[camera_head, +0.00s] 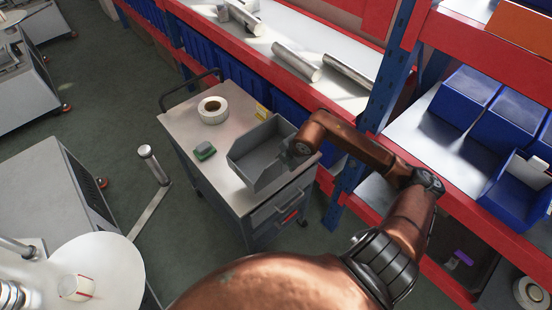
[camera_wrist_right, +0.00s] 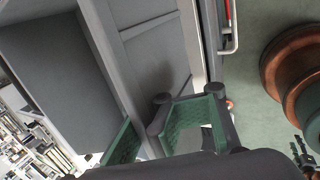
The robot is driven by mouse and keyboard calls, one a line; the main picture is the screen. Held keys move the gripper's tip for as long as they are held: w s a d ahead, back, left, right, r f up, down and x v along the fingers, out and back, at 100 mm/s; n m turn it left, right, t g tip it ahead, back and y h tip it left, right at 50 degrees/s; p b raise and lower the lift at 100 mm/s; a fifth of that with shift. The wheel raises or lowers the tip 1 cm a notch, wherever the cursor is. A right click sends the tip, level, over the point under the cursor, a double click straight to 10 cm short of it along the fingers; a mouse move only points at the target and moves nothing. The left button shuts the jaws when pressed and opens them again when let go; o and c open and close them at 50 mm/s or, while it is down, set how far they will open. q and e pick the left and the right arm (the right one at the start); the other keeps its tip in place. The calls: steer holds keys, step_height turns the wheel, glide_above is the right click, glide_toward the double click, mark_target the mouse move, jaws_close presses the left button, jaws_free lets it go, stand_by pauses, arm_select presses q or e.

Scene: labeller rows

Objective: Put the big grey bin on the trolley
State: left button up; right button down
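The big grey bin (camera_head: 250,171) sits on the right-hand part of the trolley (camera_head: 186,129) top, near its drawer side. It looks upright; I cannot tell whether its base lies fully flat. In the right wrist view the bin's ribbed outer wall (camera_wrist_right: 152,55) and its inside fill the upper left. My right gripper (camera_head: 291,158) is at the bin's right wall. Its green-padded fingers (camera_wrist_right: 150,135) are spread, one on each side of the wall, with a gap between them. My left gripper is not in view.
A white tape roll (camera_head: 213,110), a small green-grey device (camera_head: 205,151) and a yellow item (camera_head: 262,112) are on the trolley. A red and blue rack (camera_head: 376,92) with blue bins stands close at right. Grey machines (camera_head: 62,190) stand left, with open floor between.

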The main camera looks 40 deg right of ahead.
steer(key=w, duration=0.1)
steer(key=w+d+f, duration=0.1)
steer(key=w+d, duration=0.1)
steer(key=shift+w+d+f, duration=0.2)
steer(key=shift+d+f, duration=0.05)
steer(key=shift+f, duration=0.05)
steer(key=w+f, duration=0.1)
steer(key=w+d+f, duration=0.1)
steer(key=f, duration=0.1)
steer(key=w+d+f, duration=0.1)
steer(key=f, duration=0.1)
steer(key=shift+w+d+f+p, duration=0.2)
steer(key=shift+d+f+p, duration=0.05)
steer(key=shift+p, duration=0.1)
steer(key=shift+d+f, duration=0.1)
steer(key=shift+f, duration=0.3)
step_height(320, 180, down, 3)
steer(key=shift+w+r+p, duration=0.1)
steer(key=shift+r+p, duration=0.1)
steer(key=shift+p, duration=0.15)
steer(key=shift+f, duration=0.1)
steer(key=c, duration=2.6)
jaws_free()
steer(key=shift+c, duration=0.2)
steer(key=o, duration=1)
steer(key=shift+o, duration=0.2)
steer(key=v, duration=1.2)
